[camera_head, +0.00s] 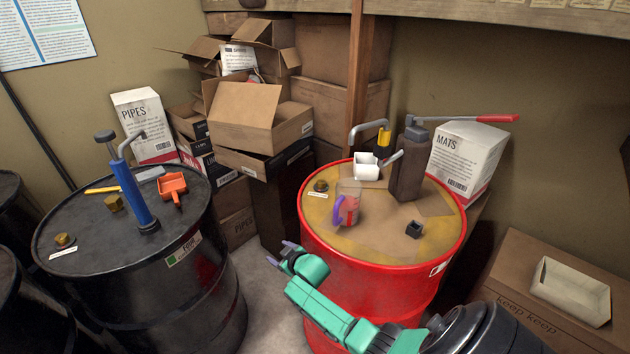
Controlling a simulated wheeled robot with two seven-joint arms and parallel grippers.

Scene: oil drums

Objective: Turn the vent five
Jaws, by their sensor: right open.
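No label readable as vent five shows, so I cannot tell which fitting it is. A small brass cap (320,186) sits on the left part of the red drum's top, with a small white label (318,195) in front of it, too small to read. Another brass cap (64,240) sits near the front left rim of the black drum, with a white label (63,252) beside it, also unreadable. My right gripper (287,258) is open and empty, its purple fingertips in front of the red drum's left side, apart from both caps. My left gripper is out of view.
A blue pump (136,192) and orange scoop (172,185) stand on the black drum (165,305).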

